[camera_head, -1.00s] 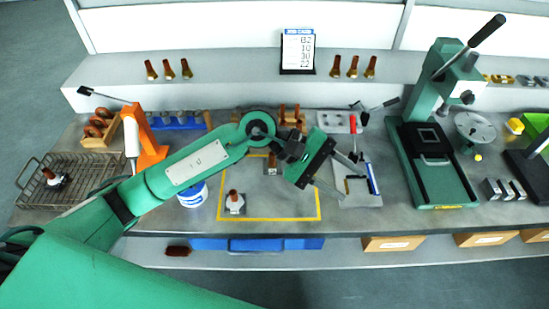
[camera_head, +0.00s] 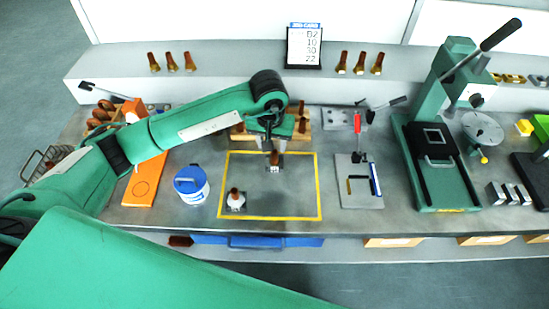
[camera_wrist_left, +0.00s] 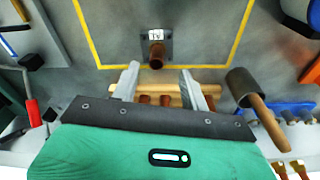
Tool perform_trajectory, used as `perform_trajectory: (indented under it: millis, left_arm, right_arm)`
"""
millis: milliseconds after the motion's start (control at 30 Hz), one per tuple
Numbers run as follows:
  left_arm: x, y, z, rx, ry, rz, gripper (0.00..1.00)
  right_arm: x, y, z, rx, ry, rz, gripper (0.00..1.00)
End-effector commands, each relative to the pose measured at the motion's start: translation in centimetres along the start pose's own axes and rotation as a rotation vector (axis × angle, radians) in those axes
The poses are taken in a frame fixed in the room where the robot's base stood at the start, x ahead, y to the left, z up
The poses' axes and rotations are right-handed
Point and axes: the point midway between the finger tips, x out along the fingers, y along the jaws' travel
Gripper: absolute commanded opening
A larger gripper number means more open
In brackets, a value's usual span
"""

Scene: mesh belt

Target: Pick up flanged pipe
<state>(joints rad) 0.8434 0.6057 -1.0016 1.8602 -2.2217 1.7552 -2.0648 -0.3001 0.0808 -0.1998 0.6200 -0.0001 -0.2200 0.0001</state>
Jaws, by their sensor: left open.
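A brown pipe on a square grey flange plate (camera_head: 275,163) stands upright inside the yellow-taped square, near its back edge. The same flanged pipe (camera_wrist_left: 156,55) shows in the left wrist view, with a white label on its plate. A second brown-topped piece (camera_head: 235,200), with a white collar on a grey base, stands at the square's front left. My left gripper (camera_wrist_left: 160,70) is open and empty, with the first pipe just beyond its fingertips. In the head view the left gripper (camera_head: 271,142) hangs just behind that pipe, its fingers partly hidden. My right gripper is not in view.
A wooden rack (camera_wrist_left: 178,89) with brown pipes lies behind the fingers. A blue-and-white tub (camera_head: 192,186) stands left of the square. A grey tool plate (camera_head: 358,197) lies right of it, and a green press (camera_head: 440,180) stands further right. The square's right part is clear.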

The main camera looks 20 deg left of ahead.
Motion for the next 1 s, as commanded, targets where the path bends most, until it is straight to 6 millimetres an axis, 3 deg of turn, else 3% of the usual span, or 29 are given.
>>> perform_trajectory:
  millis: [133,400,700,1000]
  left_arm:
    - [1.8,0.0,0.0,-0.001,-0.002,0.001,0.45]
    - [3.4,0.2,-0.2,-0.001,-0.004,0.002,0.45]
    - [7.1,0.4,-0.6,-0.001,-0.002,0.002,0.45]
    - [7.7,0.4,-0.6,0.000,0.000,0.002,0.45]
  right_arm:
    - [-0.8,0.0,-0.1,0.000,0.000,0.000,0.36]
    - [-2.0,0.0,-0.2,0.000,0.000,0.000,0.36]
    - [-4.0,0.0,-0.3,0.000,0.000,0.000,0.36]
    - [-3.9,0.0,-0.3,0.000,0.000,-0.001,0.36]
